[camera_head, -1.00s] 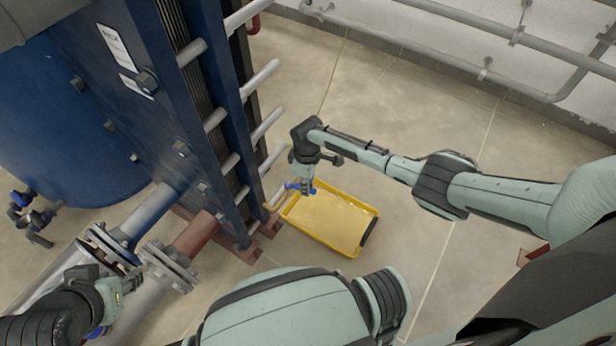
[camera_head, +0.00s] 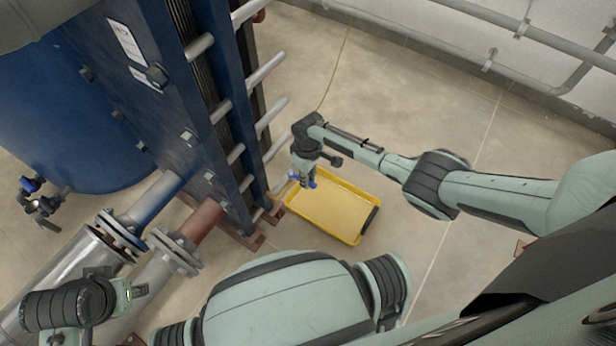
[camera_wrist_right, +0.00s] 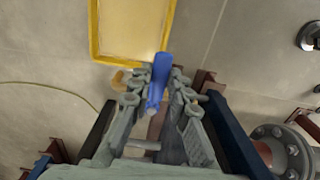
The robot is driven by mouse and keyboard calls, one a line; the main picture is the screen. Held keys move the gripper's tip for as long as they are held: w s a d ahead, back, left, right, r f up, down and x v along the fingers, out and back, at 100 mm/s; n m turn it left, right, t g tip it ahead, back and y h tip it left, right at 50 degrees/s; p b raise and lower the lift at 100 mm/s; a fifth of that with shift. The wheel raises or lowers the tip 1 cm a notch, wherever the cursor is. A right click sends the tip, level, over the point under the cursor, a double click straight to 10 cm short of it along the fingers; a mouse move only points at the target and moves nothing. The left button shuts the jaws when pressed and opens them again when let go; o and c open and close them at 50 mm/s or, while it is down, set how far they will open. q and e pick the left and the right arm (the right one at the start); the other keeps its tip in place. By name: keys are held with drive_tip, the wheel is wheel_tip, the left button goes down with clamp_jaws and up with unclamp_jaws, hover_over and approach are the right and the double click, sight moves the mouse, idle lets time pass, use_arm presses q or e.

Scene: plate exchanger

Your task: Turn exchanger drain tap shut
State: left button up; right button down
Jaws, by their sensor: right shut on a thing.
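The drain tap shows as a blue handle (camera_wrist_right: 158,82) low beside the plate exchanger (camera_head: 165,100), above the yellow tray's corner. My right gripper (camera_wrist_right: 158,78) is shut on the handle, which lies lengthwise between its fingers in the right wrist view. In the head view my right gripper (camera_head: 305,178) points down at the tap, and bits of blue show around its fingertips. The tap body is mostly hidden by the gripper. My left gripper (camera_head: 133,292) is at the lower left, over the pipes and away from the tap; its fingers are too unclear to judge.
A yellow-rimmed tray (camera_head: 352,189) lies on the floor just below the tap. Flanged pipes (camera_head: 172,252) come out of the exchanger at the lower left. Tie bars (camera_head: 262,72) stick out along its side. The floor to the right of the tray is clear.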

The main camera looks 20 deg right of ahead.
drive_tip(key=shift+s, duration=0.15)
drive_tip(key=c, duration=1.4)
unclamp_jaws()
wheel_tip(320, 180, up, 12)
